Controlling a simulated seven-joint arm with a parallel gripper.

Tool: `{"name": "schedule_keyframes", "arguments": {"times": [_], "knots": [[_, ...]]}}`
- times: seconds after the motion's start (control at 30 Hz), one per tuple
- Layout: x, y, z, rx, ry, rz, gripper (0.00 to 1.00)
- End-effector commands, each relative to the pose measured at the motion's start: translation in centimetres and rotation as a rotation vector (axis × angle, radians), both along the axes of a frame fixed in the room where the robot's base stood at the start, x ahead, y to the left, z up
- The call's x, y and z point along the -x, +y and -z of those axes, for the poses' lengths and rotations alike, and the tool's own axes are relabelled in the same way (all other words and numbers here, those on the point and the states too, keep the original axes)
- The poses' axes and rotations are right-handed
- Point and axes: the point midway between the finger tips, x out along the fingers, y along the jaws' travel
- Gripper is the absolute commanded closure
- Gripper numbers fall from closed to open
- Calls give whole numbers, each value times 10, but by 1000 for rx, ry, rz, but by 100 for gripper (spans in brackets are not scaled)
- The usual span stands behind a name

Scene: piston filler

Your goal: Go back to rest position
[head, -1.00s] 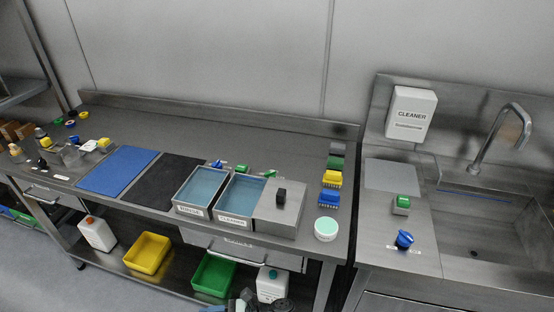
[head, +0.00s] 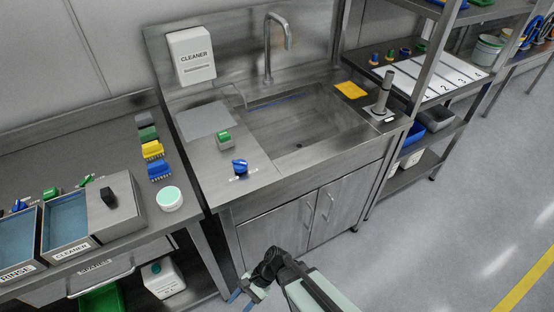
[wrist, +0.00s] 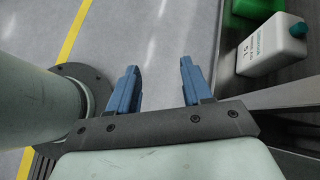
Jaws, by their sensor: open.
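My gripper (wrist: 160,82) shows in the wrist view with its two blue fingers apart and nothing between them. Grey floor lies behind the fingers. In the head view my arm is at the bottom middle, in front of the sink cabinet. The gripper end (head: 240,296) is partly cut off by the lower frame edge there. It is apart from the worktop and touches nothing that I can see.
The sink unit (head: 255,170) stands behind my arm. The bench with the rinse and cleaner trays (head: 65,225) is at left. A white jug (wrist: 268,45) and a green bin (wrist: 255,8) are right of the fingers. Open floor (head: 430,240) lies at right.

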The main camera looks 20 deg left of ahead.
Motion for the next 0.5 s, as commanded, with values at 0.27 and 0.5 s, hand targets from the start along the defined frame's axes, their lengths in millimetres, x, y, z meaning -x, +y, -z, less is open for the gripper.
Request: {"name": "schedule_keyframes", "arguments": {"times": [0.27, 0.5], "knots": [[-36, -87, 36, 60, -123, -49, 50], [-51, -164, 61, 116, -198, -119, 50]]}}
